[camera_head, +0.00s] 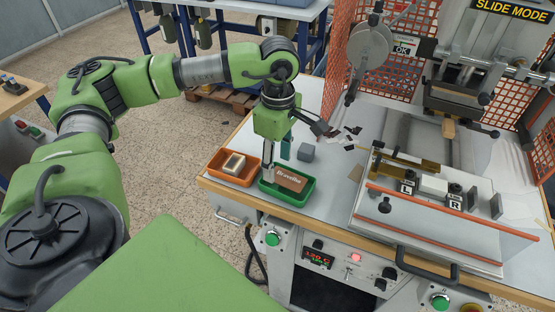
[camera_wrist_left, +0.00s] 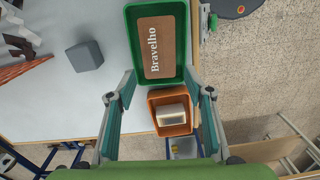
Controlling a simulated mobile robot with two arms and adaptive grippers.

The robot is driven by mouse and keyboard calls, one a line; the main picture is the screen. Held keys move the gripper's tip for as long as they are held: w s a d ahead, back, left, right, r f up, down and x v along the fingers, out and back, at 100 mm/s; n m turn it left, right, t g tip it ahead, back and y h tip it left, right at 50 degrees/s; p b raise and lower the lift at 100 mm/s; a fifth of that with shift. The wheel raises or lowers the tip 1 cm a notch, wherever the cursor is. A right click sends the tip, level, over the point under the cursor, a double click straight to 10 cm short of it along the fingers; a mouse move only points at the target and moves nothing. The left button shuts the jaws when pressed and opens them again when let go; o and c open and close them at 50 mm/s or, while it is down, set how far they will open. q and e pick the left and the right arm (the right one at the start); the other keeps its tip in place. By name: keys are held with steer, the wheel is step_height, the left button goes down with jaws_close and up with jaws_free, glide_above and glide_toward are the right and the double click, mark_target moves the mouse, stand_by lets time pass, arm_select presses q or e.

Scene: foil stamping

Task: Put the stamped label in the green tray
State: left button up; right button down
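The stamped label (camera_head: 292,180) is a brown rectangle with white "Bravelho" lettering. It lies inside the green tray (camera_head: 310,195) near the table's front edge. The label (camera_wrist_left: 156,47) shows flat within the green tray (camera_wrist_left: 131,73) in the left wrist view too. My left gripper (camera_head: 277,165) points down beside and over the trays. In the left wrist view its fingers (camera_wrist_left: 165,90) are spread wide with nothing between their pads, so it is open and empty. Its fingers partly cover the green tray in the head view. My right gripper is not in view.
An orange tray (camera_head: 224,177) holding a pale block (camera_head: 235,164) stands left of the green tray. A grey cube (camera_head: 306,152) and dark scraps (camera_head: 335,132) lie behind. The stamping press (camera_head: 430,215) fills the right, with an orange mesh guard (camera_head: 345,55) behind.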

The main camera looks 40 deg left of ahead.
arm_select(q)
steer(key=shift+r, duration=0.25)
step_height(320, 180, up, 12)
steer(key=shift+f, duration=0.2)
stand_by(0.4)
